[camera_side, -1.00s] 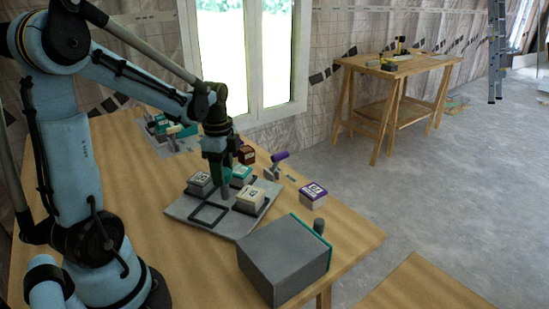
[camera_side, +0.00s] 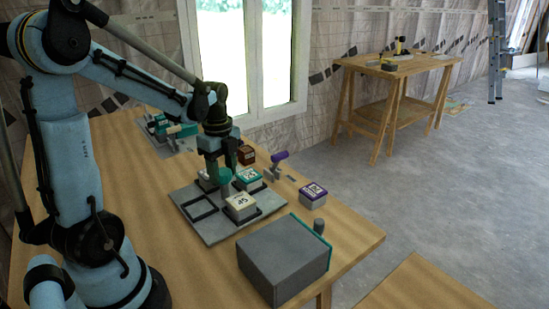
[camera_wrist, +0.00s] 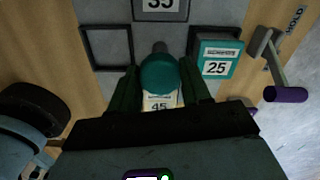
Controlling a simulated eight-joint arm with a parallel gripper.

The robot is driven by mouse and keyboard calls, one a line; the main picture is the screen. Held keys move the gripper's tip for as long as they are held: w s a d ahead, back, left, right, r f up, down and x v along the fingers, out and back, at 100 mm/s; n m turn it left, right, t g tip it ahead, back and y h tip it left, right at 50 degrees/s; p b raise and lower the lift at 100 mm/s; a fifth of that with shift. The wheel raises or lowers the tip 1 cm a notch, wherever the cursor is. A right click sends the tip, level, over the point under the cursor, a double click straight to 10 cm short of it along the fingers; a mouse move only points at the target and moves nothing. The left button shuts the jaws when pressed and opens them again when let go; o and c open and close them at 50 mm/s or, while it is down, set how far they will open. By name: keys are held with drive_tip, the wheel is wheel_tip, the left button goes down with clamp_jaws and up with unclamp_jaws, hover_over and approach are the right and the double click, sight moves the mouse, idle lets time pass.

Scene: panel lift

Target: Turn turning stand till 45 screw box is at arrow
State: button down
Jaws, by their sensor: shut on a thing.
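The turning stand (camera_side: 215,232) is a grey square plate on the wooden table. The cream 45 screw box (camera_side: 240,205) sits in a frame at its near right; in the wrist view the box (camera_wrist: 160,102) is partly hidden. A teal 25 box (camera_side: 247,178) also shows in the wrist view (camera_wrist: 215,62). A grey 35 box (camera_wrist: 160,8) is at the wrist view's top edge. One frame (camera_side: 201,208) is empty. My gripper (camera_side: 216,181) is low over the stand, shut on a round teal knob (camera_wrist: 158,75). I cannot make out the arrow.
A lever with a purple handle (camera_side: 279,157) stands behind the plate, beside a HOLD label (camera_wrist: 294,20). Some table is bare at the right.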

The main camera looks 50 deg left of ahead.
drive_tip(key=shift+m, duration=0.4)
idle(0.3)
drive_tip(key=c, duration=0.5)
unclamp_jaws()
drive_tip(key=shift+r, duration=0.1)
wheel_tip(320, 180, up, 12)
idle(0.4)
drive_tip(key=d+f+n+t, duration=0.3)
drive_tip(key=d+n, duration=0.5)
drive_tip(key=s+d+f+n+t, duration=0.1)
drive_tip(key=d+f+n+t, duration=0.2)
drive_tip(key=d+n, duration=0.5)
drive_tip(key=shift+d+t, duration=0.55)
drive_tip(key=shift+t, duration=0.05)
